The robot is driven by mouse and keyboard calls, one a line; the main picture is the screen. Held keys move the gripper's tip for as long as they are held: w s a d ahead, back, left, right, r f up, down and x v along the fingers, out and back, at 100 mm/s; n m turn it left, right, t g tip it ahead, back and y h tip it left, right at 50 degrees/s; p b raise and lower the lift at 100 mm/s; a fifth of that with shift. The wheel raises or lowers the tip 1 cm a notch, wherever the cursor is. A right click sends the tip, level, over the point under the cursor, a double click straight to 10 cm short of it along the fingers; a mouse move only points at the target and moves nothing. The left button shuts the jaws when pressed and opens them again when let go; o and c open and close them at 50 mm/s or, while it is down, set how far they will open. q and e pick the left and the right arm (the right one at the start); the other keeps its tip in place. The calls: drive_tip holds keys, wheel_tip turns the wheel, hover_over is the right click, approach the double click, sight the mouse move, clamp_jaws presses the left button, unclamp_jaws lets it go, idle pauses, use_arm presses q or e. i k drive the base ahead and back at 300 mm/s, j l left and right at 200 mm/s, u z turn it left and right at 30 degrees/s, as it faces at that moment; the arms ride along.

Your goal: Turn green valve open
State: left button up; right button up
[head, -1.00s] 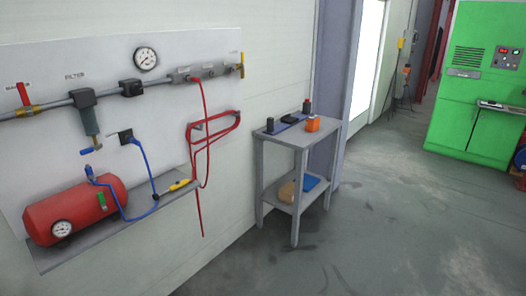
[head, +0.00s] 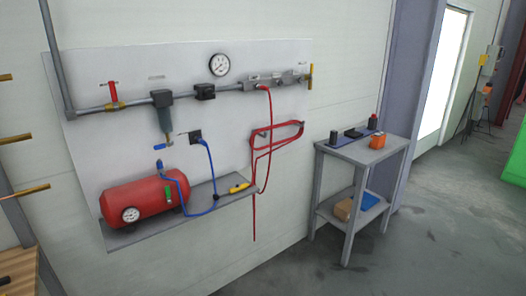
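A small green valve handle (head: 168,194) stands upright at the front of the red air tank (head: 140,199), near its right end. The tank lies on a grey shelf (head: 130,239) fixed to the wall panel. A red lever (head: 113,92) stands upright on a brass valve at the left of the pipe above. A blue lever (head: 159,147) sits under the filter (head: 162,115). Neither of my grippers is in the head view.
A blue hose (head: 211,172) and a coiled red hose (head: 279,134) hang on the panel. A small grey table (head: 352,152) with an orange box (head: 377,141) stands to the right. Brass rods (head: 24,192) jut in at the left edge. Floor in front is clear.

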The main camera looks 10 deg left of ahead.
sight(168, 192)
drive_tip(key=i+j+u, duration=0.1)
drive_tip(key=u, duration=0.3)
drive_tip(key=i+u, duration=0.25)
drive_tip(key=u, duration=0.15)
drive_tip(key=i+u, duration=0.2)
drive_tip(key=u, duration=0.2)
